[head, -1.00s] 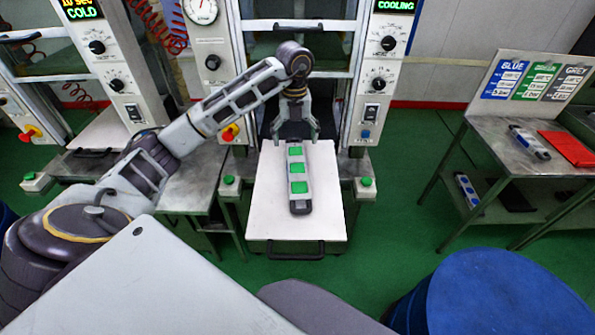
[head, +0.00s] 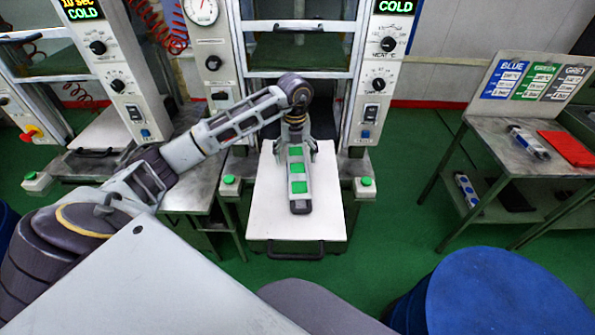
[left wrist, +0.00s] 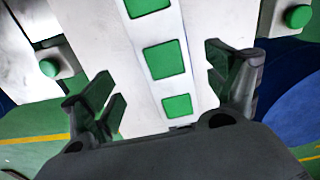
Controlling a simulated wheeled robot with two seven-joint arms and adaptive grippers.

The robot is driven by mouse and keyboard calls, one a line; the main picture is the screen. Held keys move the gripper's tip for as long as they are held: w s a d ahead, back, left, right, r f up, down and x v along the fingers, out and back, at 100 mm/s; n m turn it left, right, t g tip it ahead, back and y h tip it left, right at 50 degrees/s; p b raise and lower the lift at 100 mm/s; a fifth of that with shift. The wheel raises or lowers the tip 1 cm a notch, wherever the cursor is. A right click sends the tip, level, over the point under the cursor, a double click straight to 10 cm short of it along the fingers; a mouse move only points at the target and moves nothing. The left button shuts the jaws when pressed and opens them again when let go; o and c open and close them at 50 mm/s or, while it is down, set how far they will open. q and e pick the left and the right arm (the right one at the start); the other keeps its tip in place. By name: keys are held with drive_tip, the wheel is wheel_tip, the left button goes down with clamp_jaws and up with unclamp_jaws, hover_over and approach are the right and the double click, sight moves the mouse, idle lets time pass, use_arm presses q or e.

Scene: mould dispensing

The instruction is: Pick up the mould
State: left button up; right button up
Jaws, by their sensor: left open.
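The mould (head: 299,187) is a long grey bar with three green squares on top. It lies on the white pulled-out tray (head: 270,215) of the middle press, pointing toward me. My left gripper (head: 295,155) is over the mould's far end, pointing down. In the left wrist view the mould (left wrist: 165,60) runs up between the two spread fingers of the left gripper (left wrist: 165,88), with a gap on each side. The gripper is open and holds nothing. My right gripper is not in view.
Green buttons (head: 229,180) (head: 366,181) stand on both sides of the tray. A blue round drum (head: 505,295) stands at the front right.

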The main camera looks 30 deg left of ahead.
sight(298, 168)
use_arm(q)
drive_tip(key=shift+f, duration=0.1)
drive_tip(key=shift+d+f, duration=0.15)
drive_tip(key=shift+f, duration=0.45)
wheel_tip(298, 168, down, 3)
drive_tip(key=shift+w+d+r+p, duration=0.1)
drive_tip(key=shift+w+d+p, duration=0.05)
drive_tip(key=shift+p, duration=0.35)
drive_tip(key=shift+f, duration=0.5)
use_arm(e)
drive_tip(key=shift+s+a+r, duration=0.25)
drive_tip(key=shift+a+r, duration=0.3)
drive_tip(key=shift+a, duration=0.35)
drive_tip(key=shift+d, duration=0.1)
